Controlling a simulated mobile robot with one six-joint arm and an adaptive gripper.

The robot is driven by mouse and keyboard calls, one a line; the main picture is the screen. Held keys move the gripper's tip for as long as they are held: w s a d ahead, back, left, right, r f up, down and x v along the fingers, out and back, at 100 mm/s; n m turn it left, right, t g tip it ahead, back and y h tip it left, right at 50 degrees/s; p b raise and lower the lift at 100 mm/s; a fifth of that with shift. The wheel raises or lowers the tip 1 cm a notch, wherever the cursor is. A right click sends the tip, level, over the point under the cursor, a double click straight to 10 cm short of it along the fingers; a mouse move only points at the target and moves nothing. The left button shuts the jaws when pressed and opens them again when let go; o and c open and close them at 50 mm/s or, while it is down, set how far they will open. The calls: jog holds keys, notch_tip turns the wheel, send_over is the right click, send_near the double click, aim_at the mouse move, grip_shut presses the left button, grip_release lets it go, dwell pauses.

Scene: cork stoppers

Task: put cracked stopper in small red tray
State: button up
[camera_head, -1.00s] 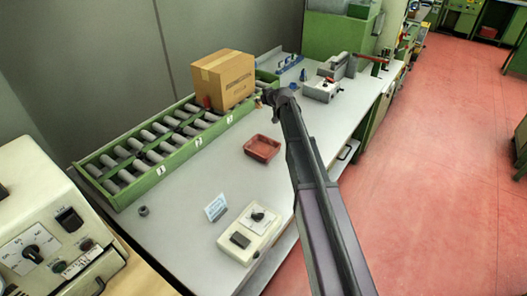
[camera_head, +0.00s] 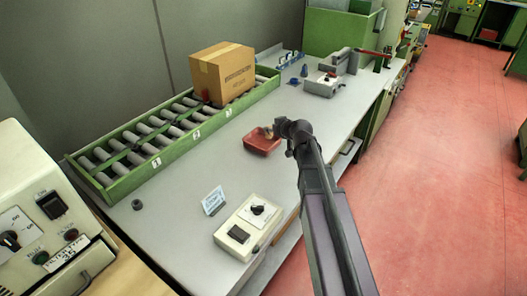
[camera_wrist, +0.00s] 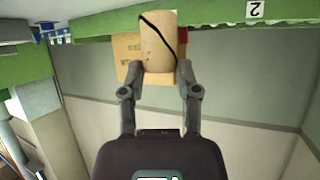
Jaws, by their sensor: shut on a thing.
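The cracked stopper (camera_wrist: 157,42) is a tan cork cylinder with a dark crack line running across it. It sits between the two fingers of my gripper (camera_wrist: 158,72) in the wrist view. In the head view a small tan part of the stopper (camera_head: 268,131) shows at the tip of my gripper (camera_head: 274,131), over the far right rim of the tray. The small red tray (camera_head: 261,144) stands on the grey bench. My arm hides part of its right side. The height of the stopper above the tray is hard to tell.
A green roller rack (camera_head: 150,150) with a cardboard box (camera_head: 222,75) on it runs along the wall. A beige switch box (camera_head: 248,226), a blue-white sign (camera_head: 213,200) and a dark ring (camera_head: 137,204) are on the bench. The bench around the tray is mostly clear.

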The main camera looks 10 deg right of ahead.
jog(key=s+f+b, duration=0.3)
jog(key=s, duration=0.6)
jog(key=shift+s+f, duration=0.2)
jog(key=shift+f, duration=0.2)
jog(key=shift+d, duration=0.1)
jog(key=b, duration=0.1)
send_over(264, 147)
jog(key=s, duration=0.1)
jog(key=shift+d+f, duration=0.1)
jog(key=shift+f, duration=0.55)
jog(key=shift+w, duration=0.55)
jog(key=shift+w+f+b, duration=0.2)
jog(key=shift+f+b, duration=0.1)
jog(key=shift+b, duration=0.15)
jog(key=shift+s+f+b, duration=0.1)
jog(key=shift+f+b, duration=1.45)
jog(key=shift+f, duration=0.1)
